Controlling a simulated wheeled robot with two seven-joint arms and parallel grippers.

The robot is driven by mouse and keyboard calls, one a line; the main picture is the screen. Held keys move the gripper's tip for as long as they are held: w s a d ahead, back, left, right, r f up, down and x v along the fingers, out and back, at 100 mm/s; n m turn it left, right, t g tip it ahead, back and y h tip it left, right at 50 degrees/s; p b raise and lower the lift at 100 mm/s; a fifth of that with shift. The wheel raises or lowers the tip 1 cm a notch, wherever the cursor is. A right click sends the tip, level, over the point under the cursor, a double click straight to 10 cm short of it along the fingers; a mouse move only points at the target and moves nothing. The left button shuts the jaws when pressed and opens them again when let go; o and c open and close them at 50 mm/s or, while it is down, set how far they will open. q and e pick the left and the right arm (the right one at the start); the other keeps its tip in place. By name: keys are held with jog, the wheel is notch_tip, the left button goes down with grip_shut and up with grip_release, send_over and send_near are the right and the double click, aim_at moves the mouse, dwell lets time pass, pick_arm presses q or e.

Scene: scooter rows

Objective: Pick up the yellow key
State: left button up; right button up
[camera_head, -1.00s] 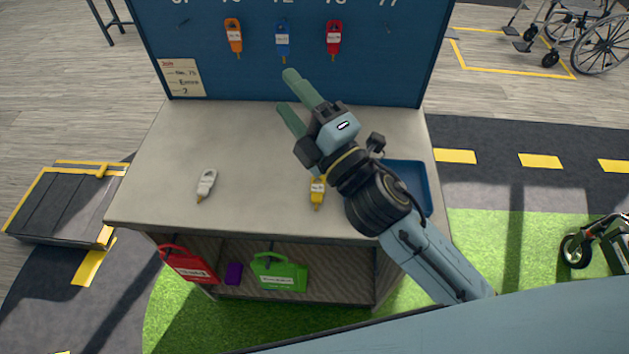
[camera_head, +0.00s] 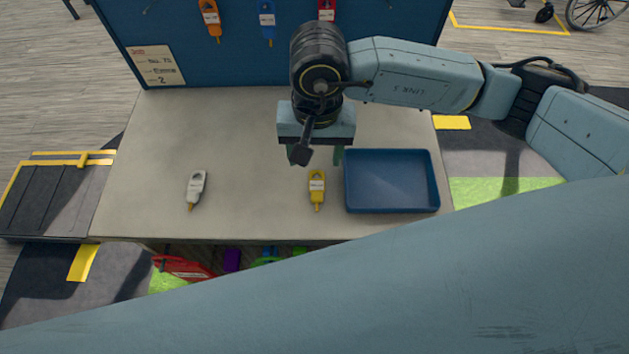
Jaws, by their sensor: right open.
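The yellow key (camera_head: 317,188) lies on the grey counter, with its tag end away from me and its tip toward the front edge. My right gripper (camera_head: 316,157) points down just behind the key, seen from above. Its green fingers are spread apart and empty, partly hidden by the gripper body. I cannot tell its exact height over the counter. My left gripper is not in view.
A blue tray (camera_head: 391,209) stands right of the key. A white key (camera_head: 196,188) lies at the left of the counter (camera_head: 150,215). Orange (camera_head: 210,19), blue (camera_head: 267,22) and red (camera_head: 327,10) keys hang on the back board. Bags sit on the shelf below.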

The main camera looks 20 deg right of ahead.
send_over(317, 191)
notch_tip(317, 191, down, 8)
jog(key=shift+r+p, duration=0.2)
jog(key=shift+p, duration=0.25)
notch_tip(317, 191, down, 5)
jog(key=shift+w+r+p, duration=0.1)
jog(key=shift+r+p, duration=0.05)
jog(key=shift+p, duration=0.45)
jog(key=shift+f, duration=0.45)
jog(key=c, duration=1.1)
jog(key=shift+o, duration=0.2)
notch_tip(317, 191, up, 10)
jog(key=b, duration=0.1)
